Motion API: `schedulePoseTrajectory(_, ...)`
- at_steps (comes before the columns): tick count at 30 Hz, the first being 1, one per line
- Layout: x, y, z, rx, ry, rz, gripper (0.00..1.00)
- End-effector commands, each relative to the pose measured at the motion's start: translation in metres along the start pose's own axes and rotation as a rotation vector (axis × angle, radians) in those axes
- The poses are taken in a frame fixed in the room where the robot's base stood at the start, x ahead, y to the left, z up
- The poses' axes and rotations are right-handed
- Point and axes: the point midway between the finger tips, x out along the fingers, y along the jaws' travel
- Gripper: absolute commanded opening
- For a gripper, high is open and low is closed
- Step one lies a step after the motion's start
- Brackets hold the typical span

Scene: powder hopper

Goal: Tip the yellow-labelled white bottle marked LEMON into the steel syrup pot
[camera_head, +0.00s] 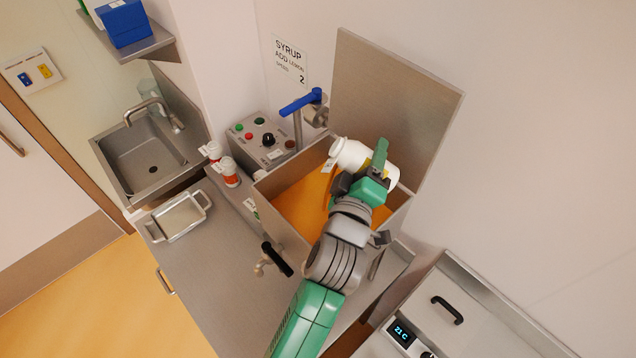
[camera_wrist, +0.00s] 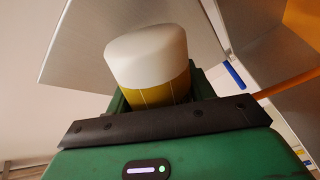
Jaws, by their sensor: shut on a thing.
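My gripper (camera_head: 375,172) is shut on the white bottle (camera_head: 350,155) above the steel syrup pot (camera_head: 282,232). The bottle lies tilted, with its narrower end toward the left, over the pot's opening. The wrist view shows a broad white end of the bottle (camera_wrist: 147,58) and a yellow label band (camera_wrist: 165,92) between the jaws. The LEMON marking cannot be read. Orange syrup (camera_head: 298,203) fills the pot's visible inside. A darker orange strip shows below the bottle's left end; I cannot tell whether it is a stream.
The pot's raised lid (camera_head: 395,95) stands behind the bottle. A blue-handled valve (camera_head: 302,102) and a control box (camera_head: 262,138) are at the back left. Two white-and-orange bottles (camera_head: 230,172) stand left of the pot. A steel tray (camera_head: 180,217) lies on the counter.

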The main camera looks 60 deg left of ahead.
Motion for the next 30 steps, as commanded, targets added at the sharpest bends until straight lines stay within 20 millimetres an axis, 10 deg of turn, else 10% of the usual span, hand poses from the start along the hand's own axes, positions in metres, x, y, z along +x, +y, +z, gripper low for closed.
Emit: schedulePoseTrajectory(30, -0.0004, -0.0074, 0.0061, -0.112, 0.006, 0.001, 0.23)
